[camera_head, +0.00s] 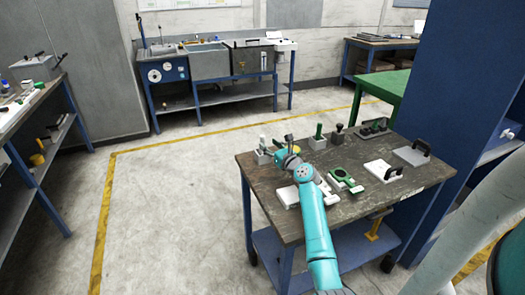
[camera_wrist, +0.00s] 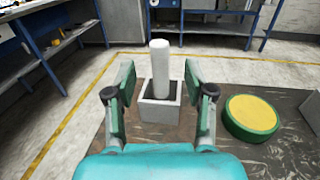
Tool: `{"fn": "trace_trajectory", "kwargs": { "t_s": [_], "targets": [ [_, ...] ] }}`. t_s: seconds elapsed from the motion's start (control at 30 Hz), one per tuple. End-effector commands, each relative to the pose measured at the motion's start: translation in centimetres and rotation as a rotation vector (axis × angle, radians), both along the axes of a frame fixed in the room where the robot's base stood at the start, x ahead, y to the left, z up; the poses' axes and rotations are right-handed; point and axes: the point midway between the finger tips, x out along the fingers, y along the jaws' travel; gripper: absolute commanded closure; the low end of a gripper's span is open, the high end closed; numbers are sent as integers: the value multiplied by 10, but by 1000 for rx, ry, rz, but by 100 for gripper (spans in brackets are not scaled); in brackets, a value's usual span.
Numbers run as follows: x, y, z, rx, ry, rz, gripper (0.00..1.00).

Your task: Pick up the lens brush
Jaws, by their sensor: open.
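What looks to be the lens brush (camera_wrist: 160,70) is a white upright cylinder standing in a square grey block (camera_wrist: 159,111) near the table's edge. In the head view its white handle (camera_head: 262,142) rises from the block at the left end of the table. My gripper (camera_wrist: 160,84) is open, with one green finger on each side of the handle in the picture. The handle appears beyond or between the fingertips; I cannot tell how deep. No contact shows. In the head view my gripper (camera_head: 284,147) is just right of the block. The brush's lower end is hidden in the block.
A green round piece with a yellow top (camera_wrist: 250,115) stands right of the block. The worktable (camera_head: 330,218) also carries a green-handled piece (camera_head: 318,134), a dark knob (camera_head: 338,134), a green ring-shaped piece (camera_head: 343,178) and white and grey plates with black handles. A blue column (camera_head: 440,80) rises behind.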

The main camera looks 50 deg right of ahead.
Motion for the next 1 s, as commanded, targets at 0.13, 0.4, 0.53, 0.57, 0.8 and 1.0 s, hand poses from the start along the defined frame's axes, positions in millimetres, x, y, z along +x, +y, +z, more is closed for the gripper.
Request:
{"fn": "trace_trajectory", "kwargs": {
  "t_s": [0.13,0.4,0.53,0.57,0.8,1.0],
  "targets": [
    [16,-6,2,-1,-1,0,46],
    [48,-20,1,-1,0,1,46],
    [53,-22,1,-1,0,-1,46],
    [53,-22,1,-1,0,-1,46],
    [53,-22,1,-1,0,-1,61],
    [53,-22,1,-1,0,0,100]
  ]
}}
